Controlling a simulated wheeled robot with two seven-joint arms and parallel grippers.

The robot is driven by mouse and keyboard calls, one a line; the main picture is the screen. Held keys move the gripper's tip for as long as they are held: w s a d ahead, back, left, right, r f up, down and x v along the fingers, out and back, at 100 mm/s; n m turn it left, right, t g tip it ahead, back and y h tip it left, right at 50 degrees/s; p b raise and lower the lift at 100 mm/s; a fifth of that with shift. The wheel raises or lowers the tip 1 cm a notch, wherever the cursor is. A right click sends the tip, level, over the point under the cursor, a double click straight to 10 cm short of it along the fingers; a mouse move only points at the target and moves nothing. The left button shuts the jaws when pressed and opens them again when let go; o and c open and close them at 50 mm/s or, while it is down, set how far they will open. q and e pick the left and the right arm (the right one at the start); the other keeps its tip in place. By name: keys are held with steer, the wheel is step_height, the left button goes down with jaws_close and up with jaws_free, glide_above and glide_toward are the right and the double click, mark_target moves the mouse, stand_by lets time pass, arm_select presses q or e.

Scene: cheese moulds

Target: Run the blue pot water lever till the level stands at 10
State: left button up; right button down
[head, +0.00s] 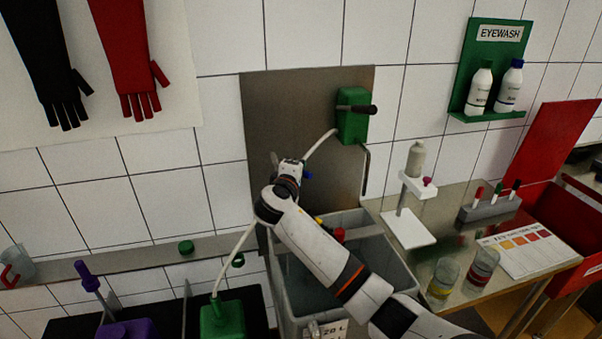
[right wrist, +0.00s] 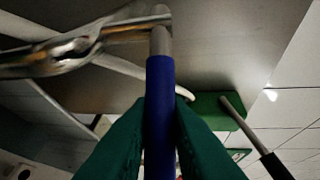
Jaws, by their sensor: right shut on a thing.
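The blue lever (right wrist: 160,110) is a grey rod with a blue sleeve, upright in the right wrist view. My right gripper (right wrist: 160,125) has its dark green fingers closed on the blue sleeve. In the head view my right arm reaches over a grey tub to the steel wall panel (head: 285,110), and its wrist hides most of the lever. A small blue bit (head: 308,176) shows beside the wrist. The grey tub (head: 400,265) stands below, with a partly cut-off label. No water level can be read. My left gripper is not in view.
A green box with a black handle (head: 352,125) is on the panel, with a pale hose (head: 318,143). A side table (head: 450,215) at right holds a stand, jars and a colour chart. A green container (head: 222,318) and a purple one (head: 128,330) stand at lower left.

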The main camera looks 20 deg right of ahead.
steer(key=shift+d+r, duration=0.1)
stand_by(0.3)
steer(key=c, duration=1.7)
jaws_free()
steer(key=o, duration=0.3)
steer(key=shift+o, duration=0.2)
steer(key=shift+w+d, duration=0.1)
steer(key=shift+w, duration=0.05)
steer(key=b+v, duration=0.2)
steer(key=v, duration=1)
steer(key=shift+b, duration=0.35)
